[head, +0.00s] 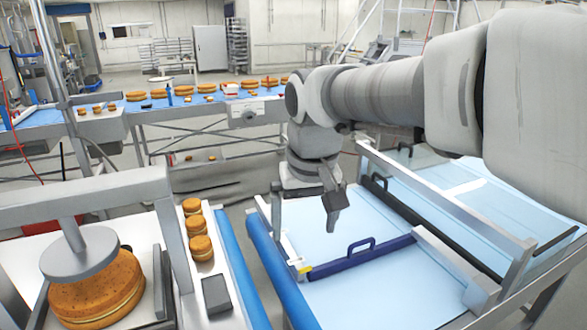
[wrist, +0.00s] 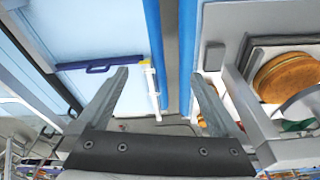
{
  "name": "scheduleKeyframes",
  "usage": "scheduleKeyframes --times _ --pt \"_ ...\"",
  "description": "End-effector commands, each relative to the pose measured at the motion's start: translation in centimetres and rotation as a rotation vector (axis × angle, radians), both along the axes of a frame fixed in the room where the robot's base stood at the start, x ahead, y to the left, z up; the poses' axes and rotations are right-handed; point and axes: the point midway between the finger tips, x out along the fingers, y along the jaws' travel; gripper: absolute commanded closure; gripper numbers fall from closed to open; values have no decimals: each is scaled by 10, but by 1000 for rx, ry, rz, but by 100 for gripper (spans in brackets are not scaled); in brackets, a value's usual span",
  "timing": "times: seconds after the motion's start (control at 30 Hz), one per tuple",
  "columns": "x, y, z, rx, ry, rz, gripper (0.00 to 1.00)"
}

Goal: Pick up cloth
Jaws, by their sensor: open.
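I cannot make out a cloth for certain in either view. A small dark grey block (head: 216,295) lies on the white surface beside the small cakes; it also shows in the wrist view (wrist: 214,57), and I cannot tell what it is made of. My gripper (head: 305,207) hangs over the far left part of the light blue surface (head: 350,300). In the wrist view my gripper (wrist: 160,75) has its two fingers wide apart with nothing between them. The block is apart from the gripper, nearer the camera and to the left in the head view.
A large round cake (head: 97,290) sits under a grey press (head: 80,255) at the left. Several small cakes (head: 200,247) stand beside it. A blue roller (head: 275,275) edges the light blue surface. A dark blue bar with a handle (head: 362,256) crosses it. A cake conveyor (head: 180,100) runs behind.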

Motion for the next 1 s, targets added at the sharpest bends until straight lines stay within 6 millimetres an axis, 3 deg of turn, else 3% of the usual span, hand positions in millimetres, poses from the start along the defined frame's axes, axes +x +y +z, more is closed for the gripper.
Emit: scheduleKeyframes --times 0.03,0.3,0.5,0.77,1.0 --pt "10 22 0 -8 25 31 0" --pt "36 125 -24 -49 135 145 0" --pt "38 177 -45 -74 185 195 0" --pt "36 195 -68 -85 205 212 0" --pt "35 194 -119 -86 206 212 0"
